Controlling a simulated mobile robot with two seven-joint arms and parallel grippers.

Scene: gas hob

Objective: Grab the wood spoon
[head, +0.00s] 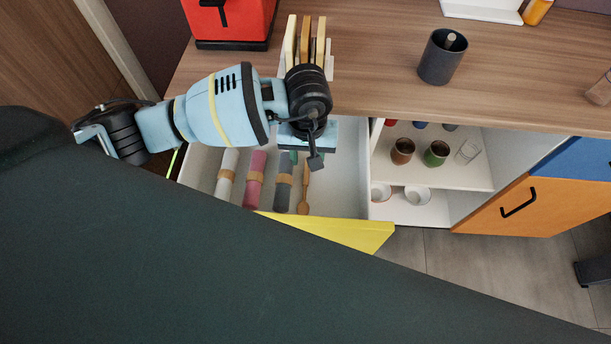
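A slim wooden utensil, which looks like the wood spoon (304,196), lies lengthwise in the open drawer (345,190), to the right of several rolled cloths. Its far end is hidden by my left gripper. My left gripper (315,158) points down over the drawer, above the far end of the spoon. Its fingers are dark, small and partly hidden by my wrist, so I cannot tell whether they are open or touching the spoon. My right gripper is not in view.
The drawer has a yellow front (345,234). A wooden counter (380,75) lies behind it, with a dark grey cup (442,58), light wooden handles (305,38) and a red appliance (232,20). Open shelves (455,175) with cups stand to the right. A large dark shape covers the lower left.

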